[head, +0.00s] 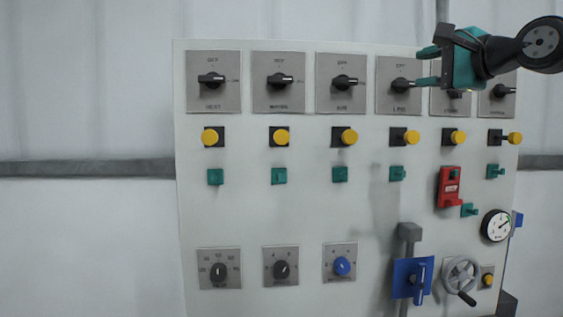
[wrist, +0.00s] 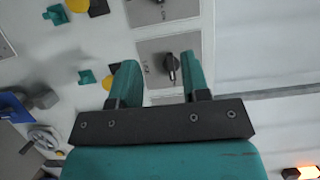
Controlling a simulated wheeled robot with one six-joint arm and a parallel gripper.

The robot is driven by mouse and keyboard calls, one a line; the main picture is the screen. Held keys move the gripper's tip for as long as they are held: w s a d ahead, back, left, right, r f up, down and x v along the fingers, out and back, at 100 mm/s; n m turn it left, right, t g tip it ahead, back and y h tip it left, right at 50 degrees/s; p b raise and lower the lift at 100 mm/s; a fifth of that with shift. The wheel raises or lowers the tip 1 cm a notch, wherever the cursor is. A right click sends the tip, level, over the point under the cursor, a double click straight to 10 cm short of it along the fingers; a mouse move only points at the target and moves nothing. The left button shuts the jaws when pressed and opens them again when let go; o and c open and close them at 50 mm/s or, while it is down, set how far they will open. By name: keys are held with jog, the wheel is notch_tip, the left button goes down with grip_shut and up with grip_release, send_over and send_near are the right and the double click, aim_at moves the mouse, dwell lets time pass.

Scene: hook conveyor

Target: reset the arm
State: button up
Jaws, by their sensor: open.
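My gripper (head: 428,67) is at the upper right in the head view, in front of the top row of the panel. Its two teal fingers point left, apart from each other, with nothing between them. In the wrist view my gripper (wrist: 159,84) is at the middle, fingers spread. A black rotary switch on a grey plate (wrist: 169,67) shows between and beyond the fingers. In the head view the gripper and arm partly cover the switches at the upper right.
The white panel (head: 300,215) carries rotary switches (head: 211,80), yellow buttons (head: 282,137) and teal buttons (head: 279,176). A red box (head: 450,187), a gauge (head: 496,226), a blue-plated lever (head: 412,280) and a handwheel (head: 462,274) are at the lower right. An orange light (wrist: 308,172) glows in the wrist view.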

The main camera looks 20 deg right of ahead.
jog(key=w+a+f+n+g+y, duration=0.3)
jog(key=a+f+n+g, duration=0.7)
jog(key=a+f, duration=1.1)
jog(key=s+a+f+n+g, duration=0.4)
jog(key=s+f+n, duration=0.3)
jog(key=s, duration=0.3)
jog(key=s+a+f+n+g, duration=0.4)
jog(key=s+a+f+n, duration=0.2)
jog(key=s+f, duration=0.4)
jog(key=shift+s+n+h, duration=0.3)
jog(key=shift+s+n, duration=0.05)
jog(key=shift+n, duration=0.05)
jog(key=shift+f, duration=0.1)
